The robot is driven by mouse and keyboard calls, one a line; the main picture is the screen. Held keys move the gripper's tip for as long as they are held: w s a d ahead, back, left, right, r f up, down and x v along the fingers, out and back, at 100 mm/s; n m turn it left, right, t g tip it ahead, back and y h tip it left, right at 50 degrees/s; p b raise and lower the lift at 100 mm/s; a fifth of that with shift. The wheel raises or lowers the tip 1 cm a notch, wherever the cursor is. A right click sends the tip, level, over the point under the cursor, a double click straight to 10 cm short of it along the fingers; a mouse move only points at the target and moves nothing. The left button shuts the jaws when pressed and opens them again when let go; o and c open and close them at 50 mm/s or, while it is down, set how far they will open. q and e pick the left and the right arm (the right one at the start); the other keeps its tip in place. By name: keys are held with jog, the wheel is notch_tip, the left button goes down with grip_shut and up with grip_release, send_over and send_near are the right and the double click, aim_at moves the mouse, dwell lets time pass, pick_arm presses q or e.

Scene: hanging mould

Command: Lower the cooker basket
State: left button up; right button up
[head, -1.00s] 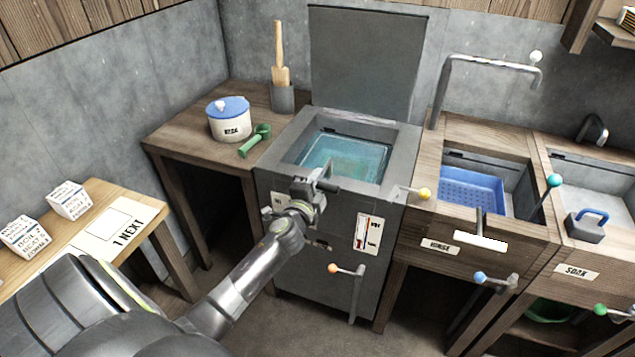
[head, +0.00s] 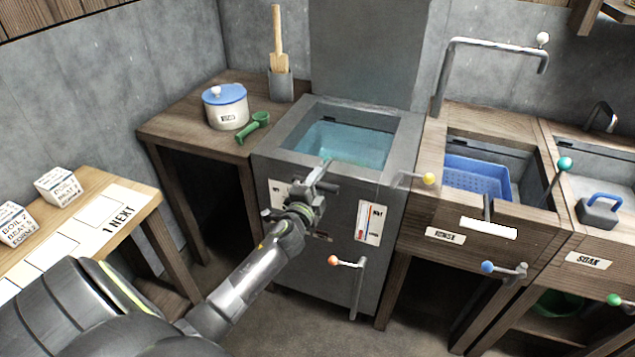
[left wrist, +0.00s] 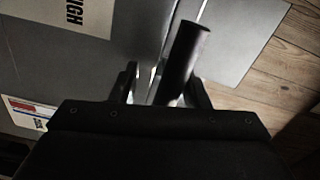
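The grey cooker (head: 350,201) stands in the middle of the head view with its lid up and blue-green liquid (head: 345,146) in its well. The basket cannot be made out under the liquid. My left gripper (head: 318,174) is at the cooker's front edge, just in front of the well. In the left wrist view a dark cylindrical handle (left wrist: 183,60) stands between its two spread fingers (left wrist: 163,92), nearer the right one, with a gap at the left one. My right gripper is not in view.
A yellow-knobbed lever (head: 428,178) is at the cooker's right edge and an orange-knobbed one (head: 334,260) on its front. A blue perforated basket (head: 476,177) sits in the rinse basin to the right. A white pot (head: 226,108) and green scoop (head: 254,127) are on the left table.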

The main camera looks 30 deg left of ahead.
pick_arm(q)
jog(key=shift+r, duration=0.15)
jog(key=shift+s, duration=0.3)
jog(key=v, duration=1.6)
jog(key=shift+s+b, duration=0.35)
jog(key=shift+s, duration=0.05)
jog(key=shift+d, duration=0.1)
